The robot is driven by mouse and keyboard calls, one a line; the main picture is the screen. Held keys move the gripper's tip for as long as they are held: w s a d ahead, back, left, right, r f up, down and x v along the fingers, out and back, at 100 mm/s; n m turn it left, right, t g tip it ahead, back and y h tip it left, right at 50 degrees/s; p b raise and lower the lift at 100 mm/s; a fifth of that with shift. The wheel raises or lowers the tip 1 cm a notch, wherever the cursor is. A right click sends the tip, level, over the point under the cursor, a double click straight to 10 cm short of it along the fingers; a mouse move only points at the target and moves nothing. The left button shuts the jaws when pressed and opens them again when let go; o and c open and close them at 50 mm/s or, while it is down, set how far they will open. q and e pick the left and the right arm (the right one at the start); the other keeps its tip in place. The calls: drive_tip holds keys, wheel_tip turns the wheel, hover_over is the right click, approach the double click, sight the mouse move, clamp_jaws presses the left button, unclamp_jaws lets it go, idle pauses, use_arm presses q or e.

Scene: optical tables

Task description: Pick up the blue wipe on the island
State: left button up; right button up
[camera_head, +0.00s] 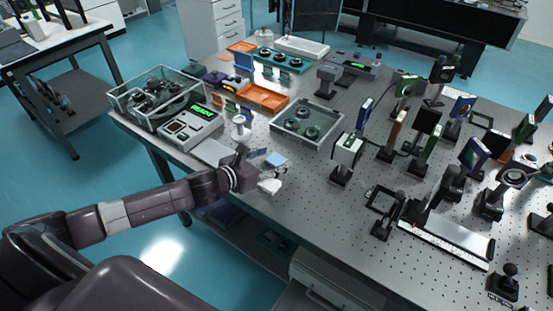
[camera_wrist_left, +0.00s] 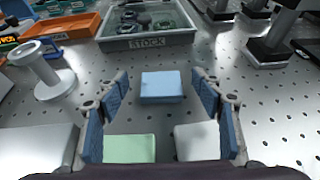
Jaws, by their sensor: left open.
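The blue wipe (camera_wrist_left: 161,86) is a small pale-blue folded square lying on the perforated metal table. In the left wrist view it lies ahead of my left gripper (camera_wrist_left: 162,100), roughly centred between the two blue-padded fingers, which are apart. In the head view the blue wipe (camera_head: 277,160) lies just beyond the tip of my left gripper (camera_head: 268,170), near the table's front edge. A green wipe (camera_wrist_left: 130,148) and a white wipe (camera_wrist_left: 197,141) lie closer to the wrist camera. My right gripper does not show.
A white spool-like stand (camera_wrist_left: 50,75) stands left of the wipes. A clear bin marked STOCK (camera_wrist_left: 147,42) and an orange tray (camera_wrist_left: 62,26) are behind. Posts with optics, such as a white cube mount (camera_head: 346,150), stand to the right.

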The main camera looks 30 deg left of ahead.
use_arm(q)
drive_tip(key=shift+x, duration=0.9)
drive_tip(key=shift+w+f, duration=0.1)
drive_tip(key=shift+w, duration=0.1)
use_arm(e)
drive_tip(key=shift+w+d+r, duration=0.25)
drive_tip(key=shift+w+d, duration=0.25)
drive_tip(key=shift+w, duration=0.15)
use_arm(q)
drive_tip(key=shift+c, duration=0.7)
drive_tip(key=c, duration=0.7)
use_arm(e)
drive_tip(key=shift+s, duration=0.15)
